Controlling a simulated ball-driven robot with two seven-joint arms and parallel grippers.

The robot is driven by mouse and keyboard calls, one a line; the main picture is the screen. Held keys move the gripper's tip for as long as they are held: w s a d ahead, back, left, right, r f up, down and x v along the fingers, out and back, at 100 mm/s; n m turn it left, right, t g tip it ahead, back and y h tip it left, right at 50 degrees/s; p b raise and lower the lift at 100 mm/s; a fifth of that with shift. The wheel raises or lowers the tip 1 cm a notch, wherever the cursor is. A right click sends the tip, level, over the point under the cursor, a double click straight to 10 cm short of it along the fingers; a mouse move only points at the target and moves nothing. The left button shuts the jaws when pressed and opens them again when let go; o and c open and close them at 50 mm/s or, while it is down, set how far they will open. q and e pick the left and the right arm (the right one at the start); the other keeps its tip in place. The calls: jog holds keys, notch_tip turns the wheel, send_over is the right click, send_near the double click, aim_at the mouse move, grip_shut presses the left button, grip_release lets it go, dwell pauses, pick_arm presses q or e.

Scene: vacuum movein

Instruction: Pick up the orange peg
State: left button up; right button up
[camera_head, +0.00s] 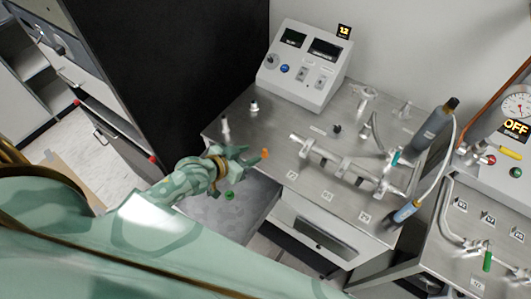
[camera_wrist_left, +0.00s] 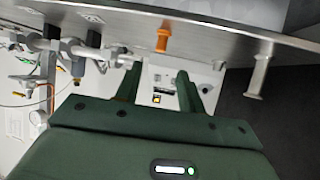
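The orange peg (camera_head: 265,154) stands upright near the front left edge of the metal bench top. In the left wrist view, which looks upside down, the same peg (camera_wrist_left: 163,38) shows with the bench at the top. My left gripper (camera_head: 247,157) is just left of the peg in the head view. Its two dark green fingers (camera_wrist_left: 160,85) are spread apart with nothing between them. The peg is beyond the fingertips, roughly in line with the gap, and looks apart from them. My right gripper is not in view.
Metal pegs (camera_head: 225,126) stand left on the bench. A glass-and-metal pipe assembly (camera_head: 340,160) is to the right. A control box (camera_head: 305,65) stands behind.

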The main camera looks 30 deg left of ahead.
aim_at(264, 151)
pick_arm(q)
jog(key=x, duration=0.3)
jog(key=shift+w+d+f, duration=0.1)
jog(key=shift+w+f, duration=0.05)
jog(key=shift+w, duration=0.05)
jog(key=b+x, duration=0.1)
jog(key=x, duration=0.1)
jog(key=b+x, duration=0.1)
jog(key=x, duration=0.2)
jog(key=shift+s+f, duration=0.25)
jog(key=shift+f, duration=0.15)
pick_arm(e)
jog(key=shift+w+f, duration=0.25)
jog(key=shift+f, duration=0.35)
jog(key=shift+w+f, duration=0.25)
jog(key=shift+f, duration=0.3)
pick_arm(q)
jog(key=shift+s, duration=0.1)
jog(key=c, duration=0.4)
grip_shut()
